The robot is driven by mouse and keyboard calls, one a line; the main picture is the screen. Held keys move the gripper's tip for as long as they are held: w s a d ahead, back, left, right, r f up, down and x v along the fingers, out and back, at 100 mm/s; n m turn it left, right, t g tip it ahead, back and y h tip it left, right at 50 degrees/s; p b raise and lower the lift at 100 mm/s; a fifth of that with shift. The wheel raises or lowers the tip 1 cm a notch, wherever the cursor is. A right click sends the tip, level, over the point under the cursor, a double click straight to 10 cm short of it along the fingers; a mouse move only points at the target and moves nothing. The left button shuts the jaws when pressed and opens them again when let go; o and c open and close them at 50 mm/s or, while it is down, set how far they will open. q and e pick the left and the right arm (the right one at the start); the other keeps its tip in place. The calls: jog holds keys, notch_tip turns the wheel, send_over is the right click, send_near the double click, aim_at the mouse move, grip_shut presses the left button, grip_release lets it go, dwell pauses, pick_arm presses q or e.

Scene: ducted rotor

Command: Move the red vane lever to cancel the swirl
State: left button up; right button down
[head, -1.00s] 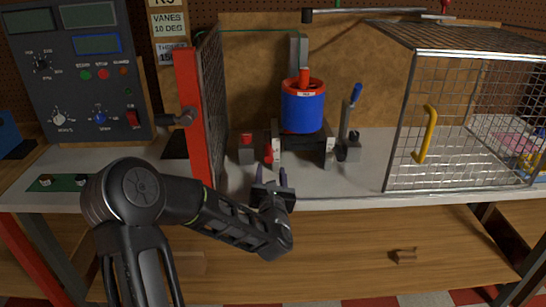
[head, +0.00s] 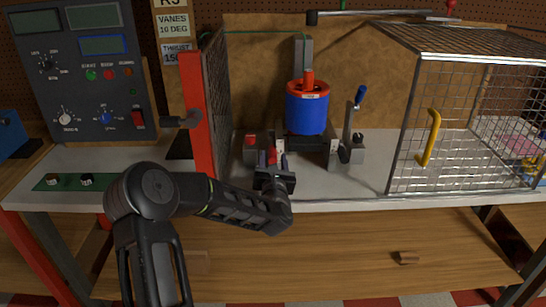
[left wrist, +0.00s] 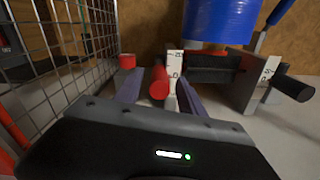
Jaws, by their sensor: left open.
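The red vane lever (head: 271,154) stands low at the left front of the blue ducted rotor (head: 306,112) with its red rim. In the left wrist view, the lever's red rounded grip (left wrist: 159,84) lies between my two fingers, with gaps on both sides. A white scale plate (left wrist: 175,66) with dark marks is just right of it. My left gripper (head: 273,163) is open at the lever, coming from the front. In the left wrist view the gripper (left wrist: 159,94) shows both dark fingers, apart and empty. My right gripper is not in view.
A red-framed mesh panel (head: 197,125) stands close on the left. A small red-topped block (head: 250,146) is left of the lever. A blue-handled lever (head: 355,108) stands right of the rotor. A wire cage (head: 405,145) with a yellow handle fills the right.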

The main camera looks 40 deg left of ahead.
pick_arm(q)
jog(key=shift+w+a, duration=0.15)
jog(key=shift+w, duration=0.1)
grip_shut()
dwell(0.4)
dwell(0.9)
